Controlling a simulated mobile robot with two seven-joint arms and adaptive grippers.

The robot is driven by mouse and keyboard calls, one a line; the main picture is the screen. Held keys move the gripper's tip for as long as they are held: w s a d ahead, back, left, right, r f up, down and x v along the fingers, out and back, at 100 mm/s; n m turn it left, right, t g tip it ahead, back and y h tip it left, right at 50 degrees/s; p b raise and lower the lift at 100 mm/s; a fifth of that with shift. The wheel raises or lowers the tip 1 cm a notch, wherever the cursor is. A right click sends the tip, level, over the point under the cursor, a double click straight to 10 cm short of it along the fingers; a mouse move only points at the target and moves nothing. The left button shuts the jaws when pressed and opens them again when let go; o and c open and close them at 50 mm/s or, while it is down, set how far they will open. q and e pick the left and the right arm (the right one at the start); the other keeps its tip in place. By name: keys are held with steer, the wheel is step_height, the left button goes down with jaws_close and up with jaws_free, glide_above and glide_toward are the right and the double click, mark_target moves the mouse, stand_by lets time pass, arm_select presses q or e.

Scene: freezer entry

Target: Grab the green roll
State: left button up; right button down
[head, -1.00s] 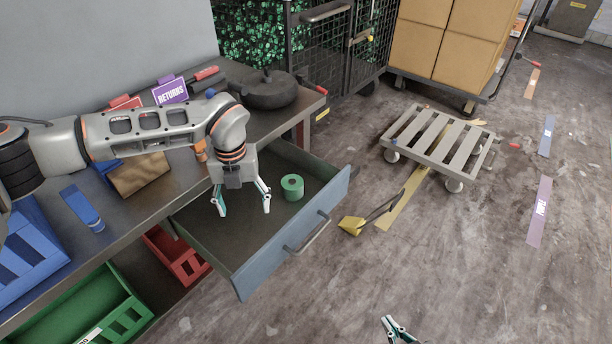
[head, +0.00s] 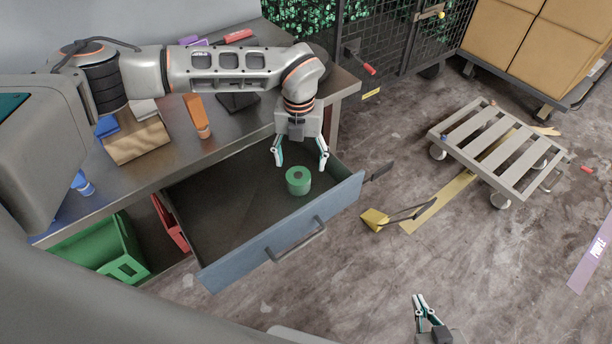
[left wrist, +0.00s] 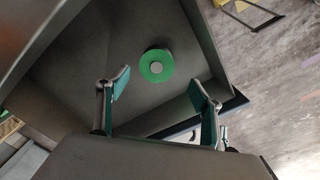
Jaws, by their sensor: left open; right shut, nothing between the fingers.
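The green roll (head: 298,180) stands in the open drawer (head: 225,208), near its right end. It also shows in the left wrist view (left wrist: 157,66), with a pale core, beyond the fingertips. My left gripper (head: 301,160) is open above the roll, its two fingers pointing down on either side of it in the head view. In the left wrist view the open fingers (left wrist: 160,88) do not touch the roll. My right gripper (head: 420,298) is shut and empty, low over the floor at the bottom of the head view.
A green crate (head: 105,250) is below. A yellow dustpan (head: 375,219) and a slatted cart (head: 497,147) stand on the floor to the right.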

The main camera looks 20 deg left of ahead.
mark_target(298, 175)
arm_select(q)
step_height(298, 175, down, 2)
steer(key=shift+s+a, duration=0.1)
steer(key=shift+s, duration=0.05)
steer(key=shift+w+a+f, duration=0.1)
steer(key=shift+f, duration=1.25)
steer(key=shift+w+a+f, duration=0.1)
steer(key=shift+f, duration=1.25)
steer(key=c, duration=1.3)
